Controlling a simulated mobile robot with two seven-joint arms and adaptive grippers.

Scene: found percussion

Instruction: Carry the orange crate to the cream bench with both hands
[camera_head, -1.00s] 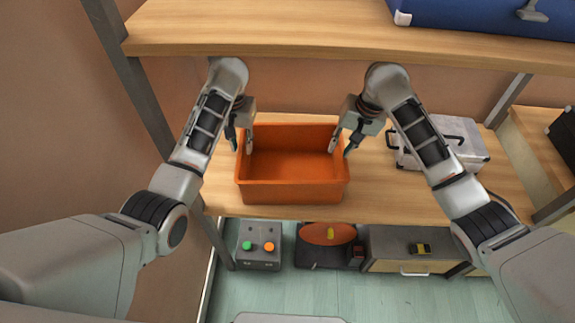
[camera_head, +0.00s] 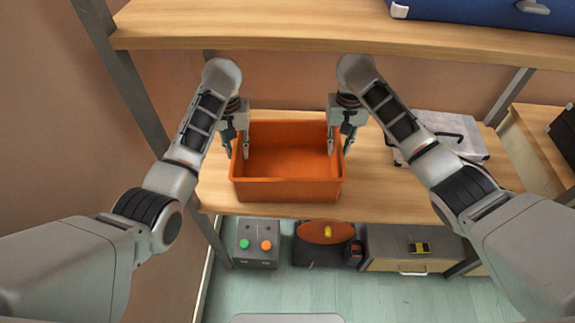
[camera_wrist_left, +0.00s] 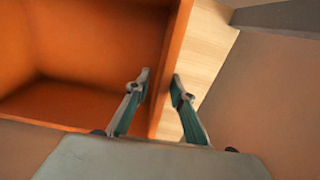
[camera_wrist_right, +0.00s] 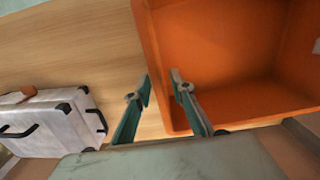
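The orange crate (camera_head: 287,190) stands upright and looks empty on the middle wooden shelf. My left gripper (camera_head: 237,150) is at its left wall, fingers apart, one inside and one outside. The left wrist view shows the crate wall (camera_wrist_left: 172,60) between these fingertips (camera_wrist_left: 160,88), with a gap. My right gripper (camera_head: 339,146) is at the right wall, also one finger inside and one outside. In the right wrist view its fingertips (camera_wrist_right: 162,88) are apart around the crate wall (camera_wrist_right: 152,50). I cannot make out a cream bench for certain.
A silver case (camera_head: 462,135) lies right of the crate on the shelf (camera_head: 380,190). An upper shelf (camera_head: 250,30) holds a blue case (camera_head: 490,14). A grey box with buttons (camera_head: 257,255) and a dark case (camera_head: 322,252) are below. A metal post (camera_head: 120,75) stands left.

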